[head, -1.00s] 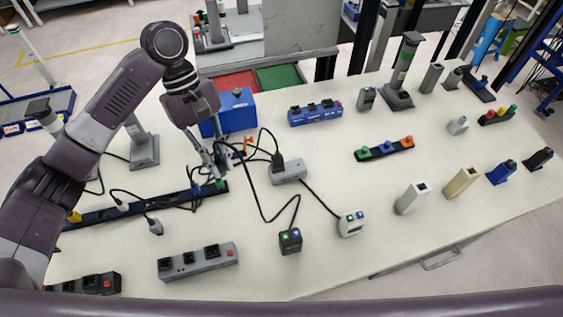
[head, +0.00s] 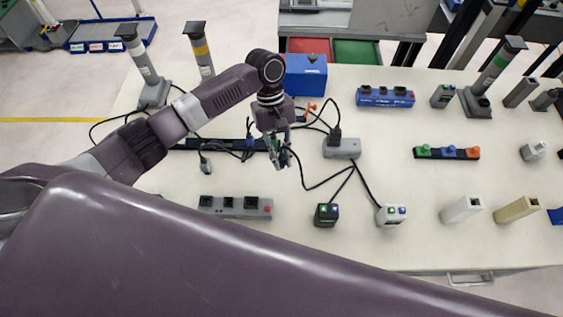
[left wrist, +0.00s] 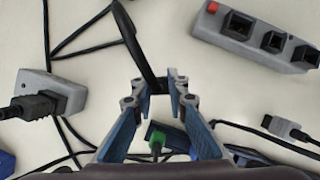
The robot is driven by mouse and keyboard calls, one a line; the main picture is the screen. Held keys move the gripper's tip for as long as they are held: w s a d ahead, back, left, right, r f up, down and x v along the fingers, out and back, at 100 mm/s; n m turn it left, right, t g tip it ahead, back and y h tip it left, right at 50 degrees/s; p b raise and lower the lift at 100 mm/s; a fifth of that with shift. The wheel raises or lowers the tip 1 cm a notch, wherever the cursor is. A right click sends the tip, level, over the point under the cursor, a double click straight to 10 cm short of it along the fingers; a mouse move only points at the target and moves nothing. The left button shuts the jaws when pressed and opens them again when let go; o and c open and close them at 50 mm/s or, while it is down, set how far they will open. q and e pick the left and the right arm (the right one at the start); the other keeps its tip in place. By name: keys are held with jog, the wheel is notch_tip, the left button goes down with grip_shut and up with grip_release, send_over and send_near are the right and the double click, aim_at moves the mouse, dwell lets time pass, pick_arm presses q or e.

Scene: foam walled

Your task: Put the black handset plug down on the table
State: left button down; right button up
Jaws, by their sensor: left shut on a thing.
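My left gripper (head: 280,164) is pointing down over the left-middle of the table (head: 395,165), just in front of the long black strip. In the left wrist view its fingers (left wrist: 158,80) are shut on the black handset plug (left wrist: 150,82), with the black cable curving up from it. The plug is mostly hidden by the fingers in the head view. Whether the plug touches the table cannot be told. My right gripper is out of view.
A grey block (head: 342,150) with a black plug in it stands right of the gripper. A grey socket strip (head: 235,207) lies in front. A white handset (head: 390,216) stands right. A blue box (head: 306,75) stands behind. Bare table shows between these.

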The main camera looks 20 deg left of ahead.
aim_at(281, 163)
pick_arm(q)
notch_tip(281, 163, down, 3)
jog(key=shift+r, duration=0.15)
jog(key=shift+f, duration=0.35)
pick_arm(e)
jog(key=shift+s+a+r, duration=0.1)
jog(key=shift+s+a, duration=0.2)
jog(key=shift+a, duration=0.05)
pick_arm(q)
jog(key=c, duration=1.9)
grip_release()
jog(key=shift+f, duration=0.1)
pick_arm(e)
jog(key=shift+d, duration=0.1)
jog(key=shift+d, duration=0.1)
pick_arm(q)
jog(key=shift+a+r, duration=0.1)
jog(key=shift+r, duration=0.2)
jog(key=b+v, duration=0.1)
jog(key=v, duration=1)
jog(key=shift+w+r+b, duration=0.15)
jog(key=shift+r+b, duration=0.15)
jog(key=shift+b, duration=0.05)
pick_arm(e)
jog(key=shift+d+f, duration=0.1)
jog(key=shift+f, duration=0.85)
